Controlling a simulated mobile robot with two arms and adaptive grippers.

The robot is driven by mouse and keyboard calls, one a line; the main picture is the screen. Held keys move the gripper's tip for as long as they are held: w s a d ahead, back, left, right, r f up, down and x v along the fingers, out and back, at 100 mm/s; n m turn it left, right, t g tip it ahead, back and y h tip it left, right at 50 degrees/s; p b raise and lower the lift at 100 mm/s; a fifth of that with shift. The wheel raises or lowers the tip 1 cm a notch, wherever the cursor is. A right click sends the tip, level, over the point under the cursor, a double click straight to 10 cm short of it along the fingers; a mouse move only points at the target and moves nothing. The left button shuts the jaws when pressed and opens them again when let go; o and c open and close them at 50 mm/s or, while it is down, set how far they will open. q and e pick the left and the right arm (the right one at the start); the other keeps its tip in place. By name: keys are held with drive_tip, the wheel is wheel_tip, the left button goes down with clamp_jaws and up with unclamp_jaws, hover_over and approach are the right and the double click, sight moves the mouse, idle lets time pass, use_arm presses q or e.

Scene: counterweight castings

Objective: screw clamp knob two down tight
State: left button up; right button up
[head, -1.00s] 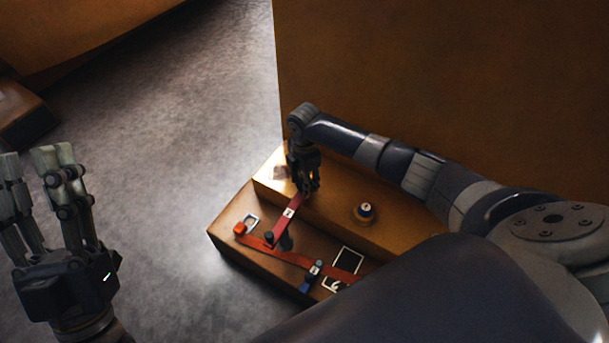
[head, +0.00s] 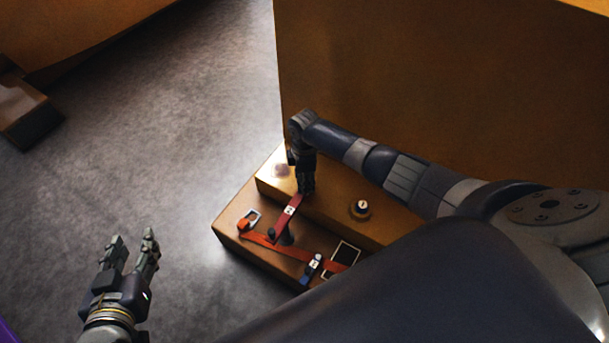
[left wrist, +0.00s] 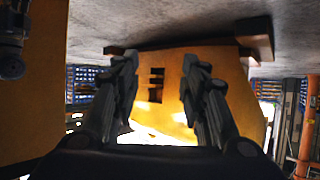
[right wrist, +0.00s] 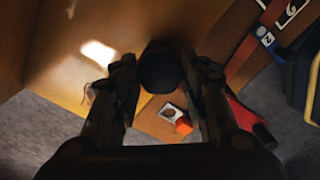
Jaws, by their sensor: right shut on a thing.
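My right gripper (head: 306,188) points down at the upper step of the orange casting (head: 385,231). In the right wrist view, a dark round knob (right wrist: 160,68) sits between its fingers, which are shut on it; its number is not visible. The knob's base and thread are hidden. A second dark knob (head: 361,206) with a white mark stands on a round brass-coloured base to the right on the same step. My left gripper (head: 132,252) is open and empty over the floor, well away from the casting; its spread fingers (left wrist: 160,95) show in the left wrist view.
A tall orange wall (head: 430,90) rises behind.

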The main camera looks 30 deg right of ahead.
drive_tip(key=m+p, duration=0.1)
drive_tip(key=m, duration=0.1)
drive_tip(key=shift+r+m+p, duration=0.2)
drive_tip(key=shift+m+p, duration=0.1)
drive_tip(key=shift+p, duration=0.1)
drive_tip(key=shift+a+m+p, duration=0.1)
drive_tip(key=shift+m+p, duration=0.6)
drive_tip(key=shift+m, duration=0.5)
drive_tip(key=shift+m+p, duration=0.4)
drive_tip(key=shift+m, duration=0.5)
drive_tip(key=m+p, duration=0.1)
drive_tip(key=m, duration=0.2)
drive_tip(key=shift+w+f, duration=0.1)
drive_tip(key=shift+m, duration=0.6)
use_arm(q)
drive_tip(key=s+a+f+g+y, duration=0.1)
drive_tip(key=s+a+f+g, duration=0.1)
drive_tip(key=s+f+g, duration=0.2)
drive_tip(key=s+a+f+g+y, duration=0.1)
drive_tip(key=s+a+f+g, duration=0.2)
drive_tip(key=s, duration=0.7)
drive_tip(key=shift+f+g, duration=0.6)
drive_tip(key=shift+g, duration=0.3)
drive_tip(key=shift+w+d, duration=0.1)
